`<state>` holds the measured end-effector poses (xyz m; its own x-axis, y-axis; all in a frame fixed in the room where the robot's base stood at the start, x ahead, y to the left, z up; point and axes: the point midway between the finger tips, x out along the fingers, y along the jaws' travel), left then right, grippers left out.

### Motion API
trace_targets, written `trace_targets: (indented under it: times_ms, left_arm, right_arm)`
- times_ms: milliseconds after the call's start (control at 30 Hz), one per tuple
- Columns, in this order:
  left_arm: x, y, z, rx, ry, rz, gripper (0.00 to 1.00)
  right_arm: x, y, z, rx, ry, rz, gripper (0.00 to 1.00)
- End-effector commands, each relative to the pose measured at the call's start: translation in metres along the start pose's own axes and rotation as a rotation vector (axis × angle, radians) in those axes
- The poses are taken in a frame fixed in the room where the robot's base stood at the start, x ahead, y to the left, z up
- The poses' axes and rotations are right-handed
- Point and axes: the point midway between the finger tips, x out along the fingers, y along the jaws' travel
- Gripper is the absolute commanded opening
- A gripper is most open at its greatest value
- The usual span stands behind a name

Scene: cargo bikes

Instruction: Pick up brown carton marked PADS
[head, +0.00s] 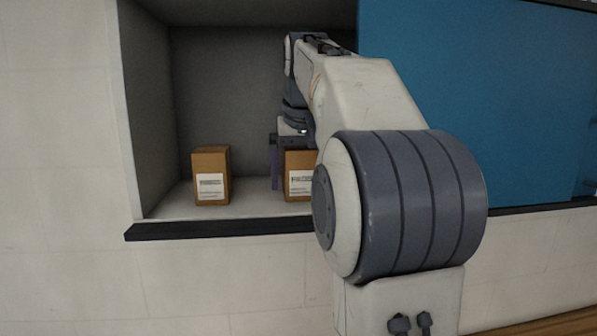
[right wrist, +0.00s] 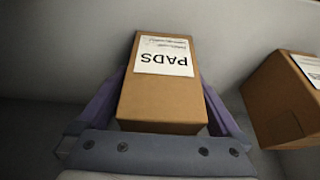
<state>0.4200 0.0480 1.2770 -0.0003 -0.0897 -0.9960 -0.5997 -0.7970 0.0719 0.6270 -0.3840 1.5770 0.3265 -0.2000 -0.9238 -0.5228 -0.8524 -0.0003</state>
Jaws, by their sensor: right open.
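The brown carton marked PADS (right wrist: 160,97) stands between the two purple fingers of my right gripper (right wrist: 165,88) in the right wrist view. Its white label reads upside down there. The fingers are open, one along each side of the carton. In the head view this carton (head: 299,160) stands in the wall recess, its right side hidden behind my right arm. One purple finger of the right gripper (head: 290,165) shows at the carton's left side; the other is hidden. My left gripper is not in view.
A second brown carton (head: 211,176) stands to the left in the recess; it shows at right in the right wrist view (right wrist: 283,98). The recess floor (head: 255,200) between the cartons is clear. A dark ledge (head: 215,229) edges the front. A blue panel (head: 490,100) closes the right.

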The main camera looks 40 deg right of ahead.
Motion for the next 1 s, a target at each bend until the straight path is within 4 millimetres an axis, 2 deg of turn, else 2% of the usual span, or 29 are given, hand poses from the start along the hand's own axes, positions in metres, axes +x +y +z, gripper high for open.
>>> trace_targets:
  times_ms: [167,267,400,433,767,1000]
  left_arm:
    - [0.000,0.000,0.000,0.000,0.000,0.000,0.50]
    - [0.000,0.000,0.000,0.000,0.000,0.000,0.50]
    - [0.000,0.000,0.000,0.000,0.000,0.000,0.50]
    - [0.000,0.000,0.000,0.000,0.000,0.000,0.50]
    - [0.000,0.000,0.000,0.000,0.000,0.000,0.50]
    - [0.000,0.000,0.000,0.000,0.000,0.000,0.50]
  right_arm:
    - [0.000,0.000,0.000,0.000,0.000,0.000,1.00]
    - [0.000,0.000,0.000,0.000,0.000,0.000,0.66]
    - [0.000,0.000,0.000,0.000,0.000,0.000,0.12]
    - [0.000,0.000,0.000,0.000,0.000,0.000,0.02]
    - [-0.003,0.000,-0.001,0.000,0.003,0.000,0.02]
    - [-0.016,0.000,-0.007,0.000,0.003,0.000,0.02]
